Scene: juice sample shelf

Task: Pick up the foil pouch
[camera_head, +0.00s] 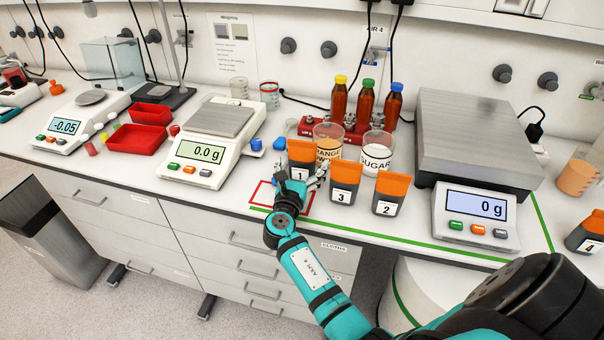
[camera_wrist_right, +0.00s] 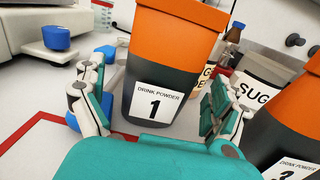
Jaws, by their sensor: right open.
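The foil pouch numbered 1 (camera_head: 301,153), dark grey with an orange top and a white label, stands upright on the bench. In the right wrist view the pouch (camera_wrist_right: 170,70) reads "DRINK POWDER 1". My right gripper (camera_head: 300,181) is open at its front, with one finger on each side of it. In the wrist view the fingers of the right gripper (camera_wrist_right: 157,102) flank the pouch's lower part; a gap shows at the left, and contact on the right cannot be told. Similar pouches 3 (camera_head: 345,182) and 2 (camera_head: 391,192) stand to the right. My left gripper is out of view.
Behind the pouches are an orange powder cup (camera_head: 328,140), a sugar cup (camera_head: 377,152) and capped bottles (camera_head: 366,105). A white balance (camera_head: 208,152) is left, a large scale (camera_head: 475,140) right. Another pouch (camera_head: 586,233) stands at the right edge. Red tape (camera_head: 262,192) marks the bench.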

